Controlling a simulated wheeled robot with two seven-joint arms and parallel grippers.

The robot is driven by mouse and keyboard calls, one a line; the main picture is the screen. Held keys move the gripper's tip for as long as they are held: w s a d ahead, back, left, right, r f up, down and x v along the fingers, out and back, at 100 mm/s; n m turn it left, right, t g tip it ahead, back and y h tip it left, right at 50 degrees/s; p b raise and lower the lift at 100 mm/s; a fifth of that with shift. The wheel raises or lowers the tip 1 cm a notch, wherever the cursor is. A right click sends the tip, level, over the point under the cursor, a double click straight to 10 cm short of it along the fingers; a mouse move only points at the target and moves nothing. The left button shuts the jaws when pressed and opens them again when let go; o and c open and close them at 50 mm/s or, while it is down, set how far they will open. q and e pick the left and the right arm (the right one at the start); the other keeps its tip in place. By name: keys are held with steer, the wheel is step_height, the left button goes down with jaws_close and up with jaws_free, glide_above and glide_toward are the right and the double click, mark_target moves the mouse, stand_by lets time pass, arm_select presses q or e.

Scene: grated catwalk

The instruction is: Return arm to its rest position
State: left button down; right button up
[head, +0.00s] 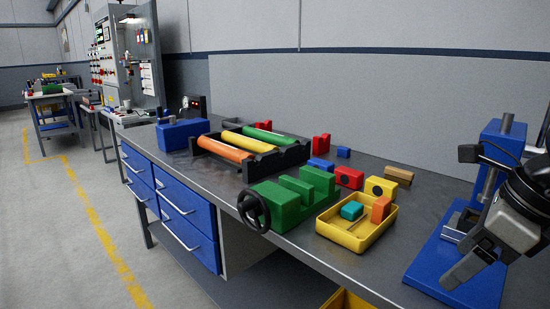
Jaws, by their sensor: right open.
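My right gripper (447,259) hangs at the right edge of the head view, over the blue base of a press-like stand (503,143). Its jaws are open and I see nothing between them. My right wrist, black and light grey, comes in from the right edge and hides part of the stand. I cannot tell whether the gripper touches the stand. My left gripper is not in view.
The grey workbench (330,262) holds a green vise (290,205), a yellow tray (330,233) with two blocks, a black rack of coloured rollers (290,158), a blue box (182,134) and loose blocks. Open floor (50,220) lies left.

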steer(key=s+a+m+g+y+p, duration=0.15)
steer(key=a+m+y, duration=0.45)
steer(key=a+y, duration=1.25)
steer(key=w+d+f+m+t+h+p, duration=0.15)
steer(key=f+m+t+h, duration=0.6)
steer(key=m, duration=0.75)
steer(key=w+d+f+m+t+h, duration=0.25)
steer(key=f+m+t+h, duration=0.5)
steer(key=m, duration=0.75)
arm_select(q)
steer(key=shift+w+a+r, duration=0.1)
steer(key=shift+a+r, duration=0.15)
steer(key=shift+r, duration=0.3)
arm_select(e)
steer(key=s+f+m+g+h, duration=0.2)
steer(key=s+f+m+g, duration=0.4)
steer(key=s+f, duration=0.4)
step_height(320, 180, down, 3)
steer(key=shift+s+a+f+h, duration=0.15)
steer(key=shift+s+a+h, duration=0.15)
steer(key=shift+h, duration=0.05)
